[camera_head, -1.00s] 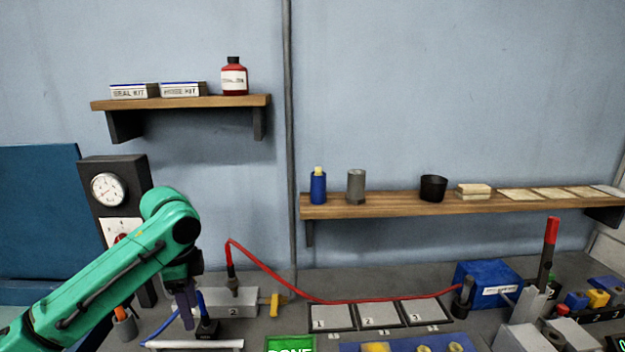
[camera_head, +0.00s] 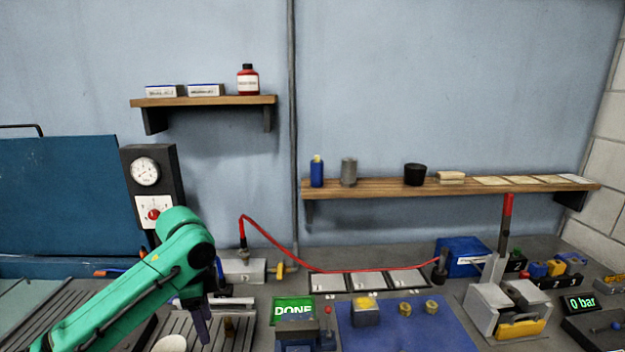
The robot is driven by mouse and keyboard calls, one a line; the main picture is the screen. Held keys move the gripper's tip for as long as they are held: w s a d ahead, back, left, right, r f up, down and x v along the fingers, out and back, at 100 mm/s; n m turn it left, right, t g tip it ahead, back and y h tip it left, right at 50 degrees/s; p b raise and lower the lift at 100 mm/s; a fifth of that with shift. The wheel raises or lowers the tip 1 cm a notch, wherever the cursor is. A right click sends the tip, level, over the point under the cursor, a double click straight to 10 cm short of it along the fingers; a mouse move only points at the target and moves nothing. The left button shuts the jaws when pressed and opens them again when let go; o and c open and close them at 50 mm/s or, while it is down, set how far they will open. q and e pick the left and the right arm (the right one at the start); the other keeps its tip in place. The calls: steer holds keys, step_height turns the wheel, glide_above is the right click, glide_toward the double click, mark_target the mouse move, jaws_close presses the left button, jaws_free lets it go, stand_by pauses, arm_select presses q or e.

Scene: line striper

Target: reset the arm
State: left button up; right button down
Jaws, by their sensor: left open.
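My left arm, green, comes in from the lower left. Its dark gripper (camera_head: 199,322) points down over a slatted grey tray at the lower left of the bench. The gripper is open, and I see nothing held between its fingers. My right arm and right gripper are out of the view.
A green DONE sign (camera_head: 293,311) stands beside a blue mat (camera_head: 404,333) with brass parts. A red hose (camera_head: 330,268) runs behind to a blue box (camera_head: 462,257). A red-handled lever (camera_head: 506,222) rises at right, near a 0 bar display (camera_head: 579,303). Shelves hang above.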

arm_select(q)
steer(key=s+d+f+n+t+h, duration=0.1)
steer(key=s+d+f+n+h, duration=0.1)
steer(key=s+d+f, duration=0.4)
steer(key=s+d+f+n+t+h, duration=0.1)
steer(key=s+d+f+n, duration=0.2)
steer(key=f, duration=0.5)
steer(key=s+a+f+n+t+y, duration=0.1)
steer(key=s+a+f+n+y, duration=0.15)
steer(key=s+a+n, duration=0.2)
steer(key=s+a+f+n+y, duration=0.1)
steer(key=s+a+f+n, duration=0.25)
steer(key=s+a, duration=0.25)
step_height(320, 180, down, 25)
steer(key=s+g+b, duration=0.1)
steer(key=b, duration=0.4)
steer(key=s+a+f+b, duration=0.1)
steer(key=s+f+b, duration=0.1)
steer(key=s+f, duration=0.7)
steer(key=s+a+f+g+b, duration=0.1)
steer(key=s+a+f+b, duration=0.1)
steer(key=s+f, duration=0.6)
step_height(320, 180, down, 4)
steer(key=shift+s+r+m+b, duration=0.2)
steer(key=shift+s+m+b, duration=0.15)
steer(key=shift+b, duration=0.2)
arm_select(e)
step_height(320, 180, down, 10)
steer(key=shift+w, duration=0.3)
